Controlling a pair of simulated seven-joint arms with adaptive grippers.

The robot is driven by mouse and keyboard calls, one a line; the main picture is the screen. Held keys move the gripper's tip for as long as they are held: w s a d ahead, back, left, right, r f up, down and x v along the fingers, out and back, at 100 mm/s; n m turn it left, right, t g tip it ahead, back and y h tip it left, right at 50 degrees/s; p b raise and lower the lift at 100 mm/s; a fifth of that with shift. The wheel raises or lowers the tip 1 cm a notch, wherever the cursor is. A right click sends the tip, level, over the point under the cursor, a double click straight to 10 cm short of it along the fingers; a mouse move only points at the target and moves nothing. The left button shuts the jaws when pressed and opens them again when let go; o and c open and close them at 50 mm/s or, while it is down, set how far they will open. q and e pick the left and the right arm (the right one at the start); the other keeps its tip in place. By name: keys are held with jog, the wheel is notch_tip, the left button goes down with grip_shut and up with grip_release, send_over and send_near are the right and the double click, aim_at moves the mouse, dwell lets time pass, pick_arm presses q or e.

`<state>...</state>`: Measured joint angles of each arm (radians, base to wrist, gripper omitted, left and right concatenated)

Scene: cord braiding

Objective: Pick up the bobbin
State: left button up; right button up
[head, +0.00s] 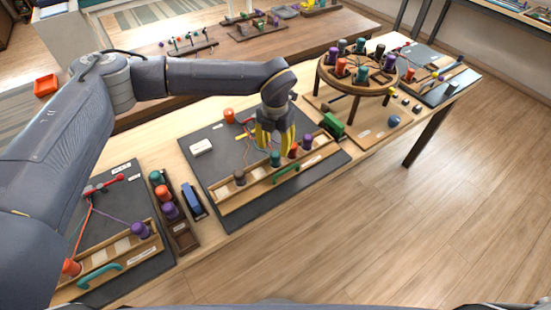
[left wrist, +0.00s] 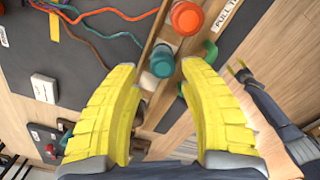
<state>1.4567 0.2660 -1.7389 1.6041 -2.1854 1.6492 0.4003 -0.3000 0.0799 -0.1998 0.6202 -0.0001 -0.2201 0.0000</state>
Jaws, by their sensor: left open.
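The task does not say which bobbin is meant. A teal bobbin (head: 275,158) stands in the wooden rack on the middle mat, with orange and purple bobbins (head: 307,141) beside it. My left gripper (head: 275,142) points down over this rack, its yellow fingers open. In the left wrist view, the teal bobbin (left wrist: 162,62) shows between the open fingertips (left wrist: 163,72), with an orange bobbin (left wrist: 186,17) close beyond it. I cannot tell whether the fingers touch the teal bobbin. A small second gripper with yellow tips, likely my right one (left wrist: 238,70), shows at the right of that view.
A brown bobbin (head: 239,177) stands at the rack's left end. Cords, a white block (head: 202,147) and another orange bobbin (head: 229,115) are on the mat. A green block (head: 333,124) is to the right. A round braiding stand (head: 357,88) holds several bobbins farther right.

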aim_at(276, 154)
pick_arm(q)
jog(key=shift+s+f, duration=0.2)
jog(key=shift+f, duration=2.45)
jog(key=shift+o, duration=0.2)
grip_shut()
